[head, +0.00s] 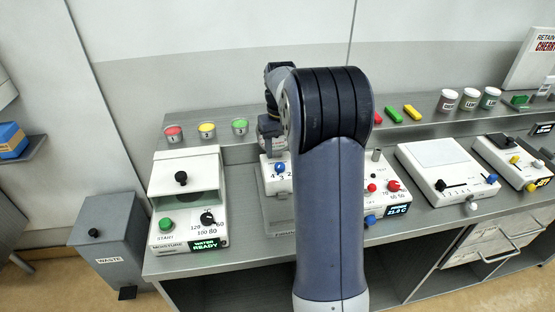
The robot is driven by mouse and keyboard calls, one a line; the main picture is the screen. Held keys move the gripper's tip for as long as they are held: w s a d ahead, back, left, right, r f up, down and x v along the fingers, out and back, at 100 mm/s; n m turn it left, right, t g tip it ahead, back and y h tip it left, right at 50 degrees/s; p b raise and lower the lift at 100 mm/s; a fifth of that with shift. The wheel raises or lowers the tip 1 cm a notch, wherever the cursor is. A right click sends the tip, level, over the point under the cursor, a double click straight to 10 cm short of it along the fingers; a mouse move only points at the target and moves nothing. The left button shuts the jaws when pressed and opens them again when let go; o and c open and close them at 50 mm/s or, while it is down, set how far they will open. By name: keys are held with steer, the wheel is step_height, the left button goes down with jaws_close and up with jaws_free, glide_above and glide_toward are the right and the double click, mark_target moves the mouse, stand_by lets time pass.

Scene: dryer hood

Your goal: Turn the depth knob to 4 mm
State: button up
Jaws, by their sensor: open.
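A blue knob (280,168) sits on the face of a white device with the numbers 4, 3 and 2 printed below it. I take it to be the depth knob; its pointer is too small to read. The device stands on a grey base (277,212), and my arm covers its right side. My gripper (272,147) is partly in view, just above and behind the knob from this camera. It is open and seems apart from the knob. My own arm hides part of it, and its fingertips are hard to make out.
A moisture tester (182,205) with a green START button stands to the left. To the right are a device with red and blue knobs (388,190) and a white box with a black slider (450,170). Colored-lid jars (207,131) line the back shelf. A waste bin (110,240) stands at left.

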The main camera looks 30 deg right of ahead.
mark_target(280, 165)
step_height(280, 165, down, 6)
steer(key=shift+r+p, duration=0.1)
steer(key=shift+p, duration=0.2)
steer(key=shift+c, duration=0.3)
